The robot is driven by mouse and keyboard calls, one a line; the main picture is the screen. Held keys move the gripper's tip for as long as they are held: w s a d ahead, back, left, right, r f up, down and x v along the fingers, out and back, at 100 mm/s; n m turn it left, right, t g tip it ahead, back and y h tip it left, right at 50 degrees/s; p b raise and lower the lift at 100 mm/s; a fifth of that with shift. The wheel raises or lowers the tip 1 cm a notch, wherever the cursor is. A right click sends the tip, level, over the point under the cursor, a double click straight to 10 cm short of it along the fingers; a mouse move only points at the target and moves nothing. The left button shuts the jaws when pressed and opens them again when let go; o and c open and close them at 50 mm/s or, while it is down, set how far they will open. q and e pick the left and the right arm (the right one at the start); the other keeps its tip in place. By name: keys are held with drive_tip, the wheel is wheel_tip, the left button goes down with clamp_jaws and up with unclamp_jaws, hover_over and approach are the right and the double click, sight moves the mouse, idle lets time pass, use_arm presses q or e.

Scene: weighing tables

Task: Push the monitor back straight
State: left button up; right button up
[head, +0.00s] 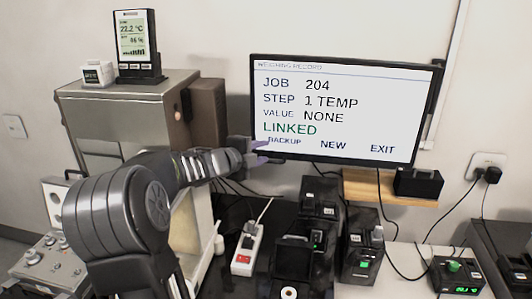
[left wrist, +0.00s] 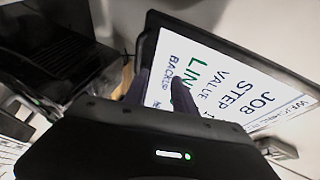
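The monitor (head: 345,105) is a wide black-framed screen in front of the wall, showing JOB 204, LINKED and BACKUP, NEW, EXIT. Its top and bottom edges slope down a little to the right in the head view; how far it is turned I cannot tell. My left gripper (head: 258,151) is at its lower left corner, with a finger overlapping the screen near BACKUP. In the left wrist view the two fingers stand apart at the edge of the monitor (left wrist: 215,90), with part of the screen between them; contact is unclear. My right gripper is not in view.
A grey cabinet (head: 130,105) with a temperature display (head: 137,45) stands left. Several black devices, including one (head: 362,245), and a power strip (head: 247,248) with cables lie below the monitor. A wooden shelf (head: 365,187) with a black box (head: 418,184) is under its right side.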

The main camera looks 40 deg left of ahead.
use_arm(q)
drive_tip(key=s, duration=0.5)
drive_tip(key=shift+d+p, duration=0.35)
drive_tip(key=shift+p, duration=0.05)
idle(0.8)
